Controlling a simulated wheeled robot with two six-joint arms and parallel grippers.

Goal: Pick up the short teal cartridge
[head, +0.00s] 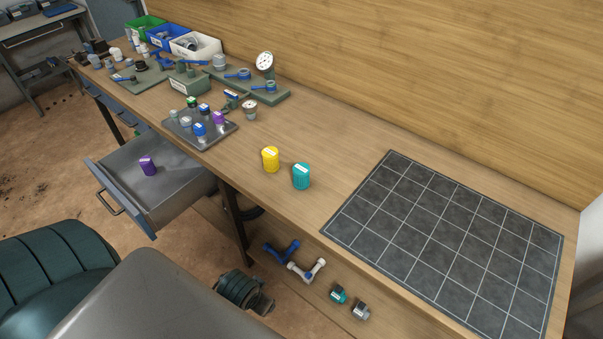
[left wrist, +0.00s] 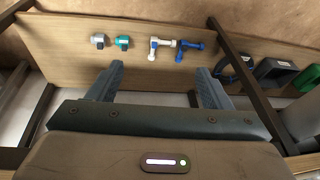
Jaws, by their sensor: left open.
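A short teal cartridge (head: 338,294) with a pale label lies on the low shelf under the bench, beside a similar grey cartridge (head: 361,311). In the left wrist view the teal cartridge (left wrist: 122,42) lies beyond my left gripper's fingertips, a little left of the gap between them. My left gripper (left wrist: 160,69) is open, with nothing between its fingers, and apart from the cartridge. A larger teal cartridge (head: 301,177) stands upright on the bench top next to a yellow one (head: 270,159). My right gripper shows in neither view.
Blue and white pipe fittings (head: 306,271) lie on the shelf (head: 300,308) near the teal cartridge. The bench top overhangs the shelf. An open drawer (head: 180,185) holds a purple cartridge (head: 147,165). Dark frame bars (left wrist: 232,38) flank the shelf in the wrist view.

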